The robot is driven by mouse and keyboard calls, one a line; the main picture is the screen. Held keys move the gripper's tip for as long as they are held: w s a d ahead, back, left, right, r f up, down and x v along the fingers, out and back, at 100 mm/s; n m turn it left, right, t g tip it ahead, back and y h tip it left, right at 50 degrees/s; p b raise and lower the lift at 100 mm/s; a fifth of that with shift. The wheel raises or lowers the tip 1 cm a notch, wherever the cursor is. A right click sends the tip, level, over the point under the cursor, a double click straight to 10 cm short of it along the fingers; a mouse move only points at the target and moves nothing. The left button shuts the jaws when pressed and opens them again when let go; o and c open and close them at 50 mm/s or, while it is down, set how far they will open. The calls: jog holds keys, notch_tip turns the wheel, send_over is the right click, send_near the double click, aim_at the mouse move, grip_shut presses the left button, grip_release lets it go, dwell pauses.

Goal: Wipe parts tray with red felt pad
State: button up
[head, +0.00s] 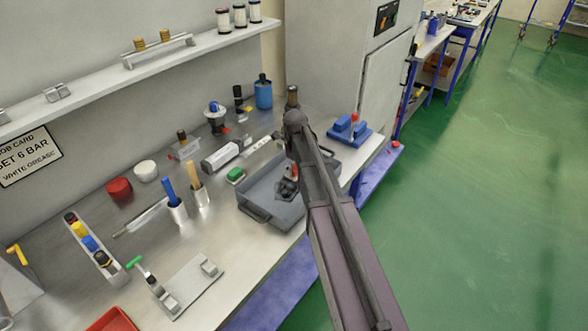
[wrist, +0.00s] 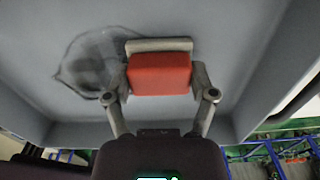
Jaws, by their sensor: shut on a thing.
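The grey parts tray (head: 262,211) lies on the bench near its right end, partly behind my arm. A dark smudge (wrist: 92,62) shows on the tray floor in the wrist view, left of and partly beside the pad; it also shows in the head view (head: 283,189). I cannot tell whether the pad touches the floor. In the head view my arm hides most of the pad.
A green-topped block (head: 235,176) stands just left of the tray. A blue fixture (head: 349,130) stands beyond it to the right.

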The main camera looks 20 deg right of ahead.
aim_at(287, 189)
jog(key=shift+s, duration=0.15)
jog(key=shift+s+d+f, duration=0.1)
jog(key=shift+s+d, duration=0.5)
jog(key=shift+s, duration=0.15)
jog(key=shift+s+a, duration=0.5)
jog(key=shift+a, duration=0.2)
jog(key=shift+s+a, duration=0.45)
jog(key=shift+a, duration=0.2)
jog(key=shift+a, duration=0.1)
jog(key=shift+s+a, duration=1.05)
jog(key=shift+a, duration=0.25)
jog(key=shift+s+a, duration=0.1)
